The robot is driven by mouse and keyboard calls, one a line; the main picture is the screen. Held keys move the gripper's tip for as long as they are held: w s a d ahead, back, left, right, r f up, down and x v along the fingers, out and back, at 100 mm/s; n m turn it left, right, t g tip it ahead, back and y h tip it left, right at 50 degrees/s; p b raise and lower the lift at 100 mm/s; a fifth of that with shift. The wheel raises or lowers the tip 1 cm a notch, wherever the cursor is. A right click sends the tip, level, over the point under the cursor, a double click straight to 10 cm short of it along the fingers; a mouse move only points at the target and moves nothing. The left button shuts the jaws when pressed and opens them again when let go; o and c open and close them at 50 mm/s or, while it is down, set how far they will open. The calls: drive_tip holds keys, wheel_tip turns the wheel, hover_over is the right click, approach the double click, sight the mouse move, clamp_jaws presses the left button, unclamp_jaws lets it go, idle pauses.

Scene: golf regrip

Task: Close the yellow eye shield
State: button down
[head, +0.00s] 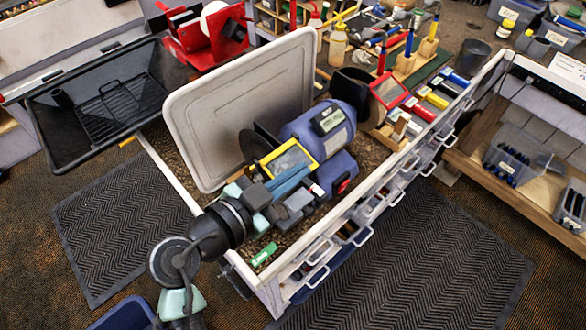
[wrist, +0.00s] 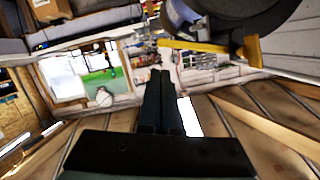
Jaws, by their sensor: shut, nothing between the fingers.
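The yellow eye shield (head: 289,158) is a clear pane in a yellow frame, tilted at the near wheel of the blue bench grinder (head: 322,128). In the wrist view a yellow bar, which looks like the shield's frame (wrist: 210,48), crosses above and to the right of my fingertips. The dark grinder part (wrist: 285,22) is beyond it at the top right. My gripper (wrist: 160,73) is shut and empty, with its fingers together. In the head view it is beside the shield's near lower side; I cannot tell whether they touch.
A large grey panel (head: 235,110) stands upright left of the grinder. A red-framed shield (head: 390,91) is at the grinder's far end. Colored tools (head: 425,105) line the bench's right side. Open drawers (head: 345,228) run along the near edge. A green item (head: 264,254) lies near the corner.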

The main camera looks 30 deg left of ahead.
drive_tip(key=shift+a+f, duration=0.25)
drive_tip(key=shift+f, duration=0.7)
drive_tip(key=f+b, duration=0.1)
drive_tip(key=b, duration=0.2)
drive_tip(key=shift+a+f+m+b, duration=0.15)
drive_tip(key=shift+f+m+b, duration=0.1)
drive_tip(key=shift+m+b, duration=0.15)
